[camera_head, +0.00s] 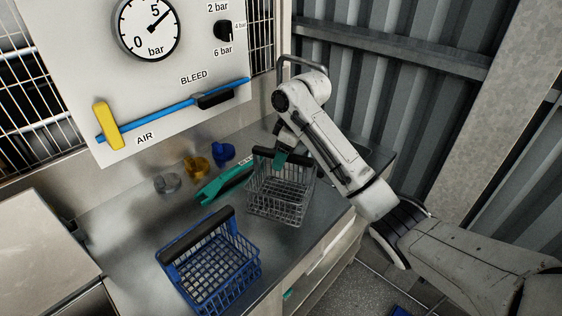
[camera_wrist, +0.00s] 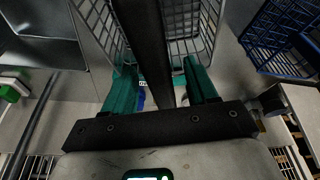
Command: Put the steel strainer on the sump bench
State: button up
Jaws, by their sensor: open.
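The steel strainer, a grey wire basket (camera_head: 283,200) with a black handle bar, stands upright on a steel counter (camera_head: 135,215). My gripper (camera_head: 282,160) is at its handle from above. In the wrist view the teal fingers (camera_wrist: 160,88) are apart, one on each side of the black handle (camera_wrist: 143,30), with gaps beside it. The strainer's grey mesh (camera_wrist: 185,25) shows beyond them. No label tells which surface is the sump bench.
A blue wire basket (camera_head: 212,270) with a black handle stands nearer on the counter. A teal tool (camera_head: 222,186) and small grey (camera_head: 167,183), yellow (camera_head: 197,167) and blue (camera_head: 222,152) pieces lie behind. A gauge panel (camera_head: 180,75) rises at the back.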

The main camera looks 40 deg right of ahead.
jog(key=v, duration=0.8)
jog(key=shift+r+p, duration=0.3)
jog(key=shift+p, duration=0.05)
jog(key=shift+s+r, duration=0.2)
jog(key=shift+r, duration=0.35)
